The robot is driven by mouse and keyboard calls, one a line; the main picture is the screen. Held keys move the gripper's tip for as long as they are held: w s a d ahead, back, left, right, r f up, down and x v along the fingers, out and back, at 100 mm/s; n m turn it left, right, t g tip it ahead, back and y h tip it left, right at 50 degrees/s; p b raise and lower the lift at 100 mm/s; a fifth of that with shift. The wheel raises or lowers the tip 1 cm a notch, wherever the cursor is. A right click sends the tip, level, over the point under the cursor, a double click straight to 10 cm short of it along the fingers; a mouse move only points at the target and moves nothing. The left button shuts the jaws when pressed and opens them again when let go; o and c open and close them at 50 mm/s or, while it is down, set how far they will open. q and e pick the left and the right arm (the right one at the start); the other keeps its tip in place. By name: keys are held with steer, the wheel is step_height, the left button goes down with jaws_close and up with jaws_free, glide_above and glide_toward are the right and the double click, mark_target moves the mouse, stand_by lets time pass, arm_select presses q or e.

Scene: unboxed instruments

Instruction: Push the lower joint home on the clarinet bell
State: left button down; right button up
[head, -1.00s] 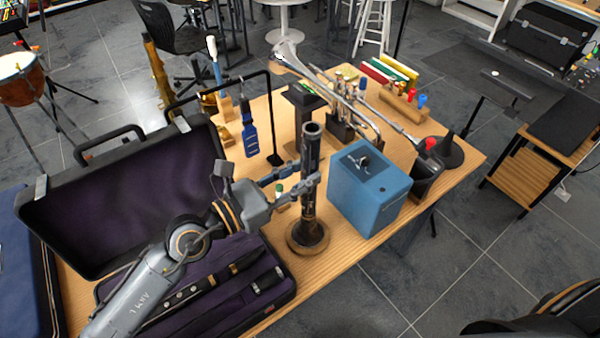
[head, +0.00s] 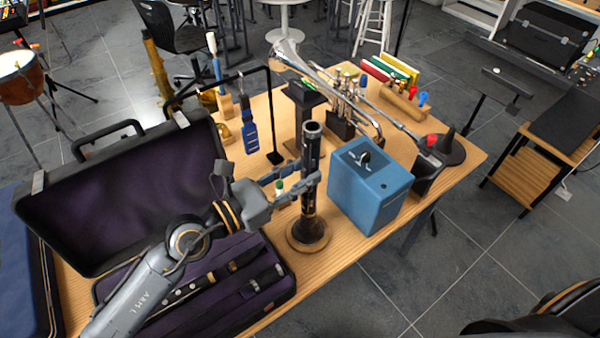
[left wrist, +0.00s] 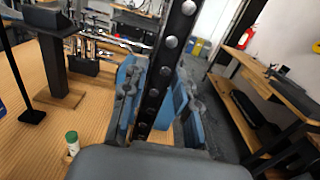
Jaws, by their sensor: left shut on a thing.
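The clarinet's lower joint (head: 310,160) is a black tube with keys, standing upright over the clarinet bell (head: 308,232), which rests in a round wooden base on the table. My left gripper (head: 310,184) is shut on the lower joint, its fingers on both sides of the tube. In the left wrist view the lower joint (left wrist: 164,70) runs up between the fingers (left wrist: 150,105). I cannot tell from here whether the joint is fully seated on the bell. My right gripper is not in view.
An open case (head: 130,190) with clarinet parts lies at the left. A blue box (head: 370,188) stands close to the right of the joint. A trumpet (head: 345,90) and stands fill the back.

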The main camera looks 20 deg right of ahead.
arm_select(q)
steer(key=shift+s+f, duration=0.1)
steer(key=shift+f, duration=0.45)
steer(key=c, duration=1.3)
jaws_free()
steer(key=o, duration=0.4)
steer(key=shift+c, duration=0.2)
steer(key=shift+w+r, duration=0.1)
steer(key=shift+w, duration=0.1)
steer(key=shift+r, duration=0.1)
steer(key=shift+c, duration=0.4)
steer(key=shift+b+v, duration=0.65)
steer(key=shift+v, duration=1.7)
steer(key=shift+s+a+r, duration=0.15)
steer(key=shift+s+a, duration=0.15)
steer(key=shift+a, duration=0.3)
